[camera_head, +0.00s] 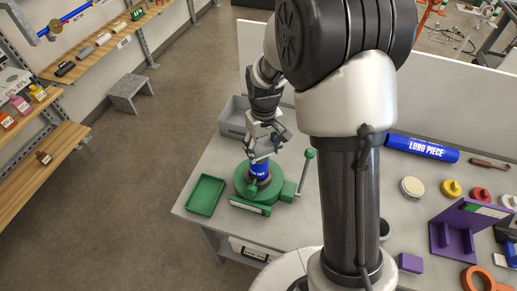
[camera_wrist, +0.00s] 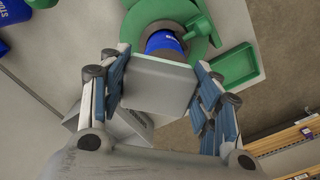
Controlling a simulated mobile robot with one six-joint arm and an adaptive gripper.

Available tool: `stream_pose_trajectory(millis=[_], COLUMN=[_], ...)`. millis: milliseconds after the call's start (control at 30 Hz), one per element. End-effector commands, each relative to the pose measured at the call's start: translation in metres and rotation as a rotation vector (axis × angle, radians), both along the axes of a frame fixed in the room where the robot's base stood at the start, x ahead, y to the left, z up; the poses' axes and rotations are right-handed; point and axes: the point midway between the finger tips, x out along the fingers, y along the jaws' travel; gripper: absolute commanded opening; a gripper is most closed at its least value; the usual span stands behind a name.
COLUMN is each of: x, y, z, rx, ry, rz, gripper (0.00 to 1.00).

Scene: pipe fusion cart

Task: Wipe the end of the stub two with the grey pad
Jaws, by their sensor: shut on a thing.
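My gripper (camera_head: 263,150) is shut on the grey pad (camera_wrist: 156,85), a flat block with a pale green far edge that fills the space between the fingers in the wrist view. A short blue pipe stub (camera_head: 259,170) stands upright in the round green clamp (camera_head: 243,186) at the table's left corner. Its label is too small to read surely. The gripper is right above the stub. In the wrist view the pad covers part of the blue stub (camera_wrist: 163,42); I cannot tell whether they touch.
A green tray (camera_head: 205,196) lies left of the clamp, and a grey bin (camera_head: 233,122) stands behind it. The clamp's green lever (camera_head: 306,170) rises on its right. A blue long piece (camera_head: 422,148) and a purple bracket (camera_head: 455,235) are at the right.

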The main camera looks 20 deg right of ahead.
Motion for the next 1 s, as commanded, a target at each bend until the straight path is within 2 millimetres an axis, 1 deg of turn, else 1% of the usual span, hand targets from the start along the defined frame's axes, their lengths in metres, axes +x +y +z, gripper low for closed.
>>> stream_pose_trajectory(millis=[100, 200, 367, 733, 867, 1000], x=[0.000, 0.000, -0.001, -0.005, -0.005, -0.004], y=[-0.006, -0.006, 0.001, 0.022, 0.024, 0.019], z=[-0.002, -0.002, -0.001, 0.000, 0.001, 0.001], rx=[-0.001, -0.001, -0.001, -0.001, -0.001, 0.000], ry=[0.003, 0.004, 0.004, 0.004, 0.003, 0.002], rz=[-0.002, 0.000, 0.002, 0.001, -0.001, -0.001], gripper=[0.38, 0.38, 0.38, 0.38, 0.38, 0.38])
